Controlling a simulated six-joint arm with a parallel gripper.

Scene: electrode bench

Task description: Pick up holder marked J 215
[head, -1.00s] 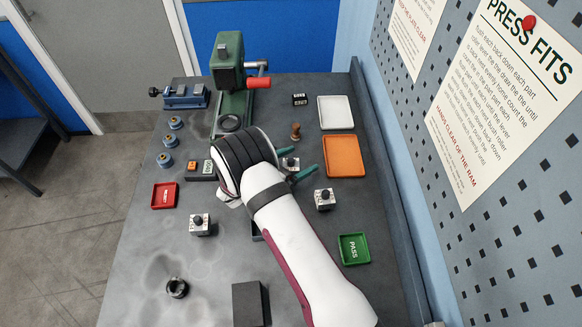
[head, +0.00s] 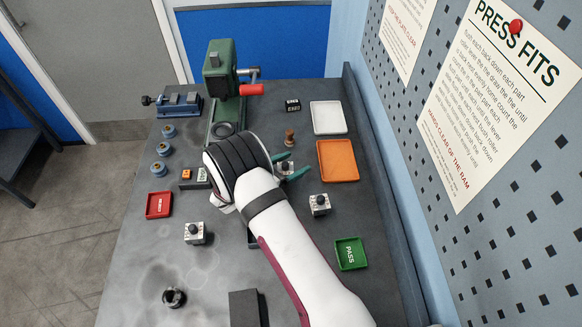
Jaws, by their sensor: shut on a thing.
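My gripper (head: 287,166) reaches over the middle of the bench, its two teal fingers pointing right. It is shut on a small pale block holder (head: 285,168) with a dark top, partly hidden by the fingers and the wrist. Two similar pale holders with black knobs stand on the bench: one right of my arm (head: 319,205) and one left of it (head: 195,233). Their markings are too small to read, so I cannot tell which is J 215. Whether the held holder touches the bench is unclear.
A green press (head: 221,80) with a red handle stands at the back. An orange tray (head: 338,160), a white tray (head: 328,118), a green PASS tray (head: 351,253) and a red tray (head: 159,205) lie around.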

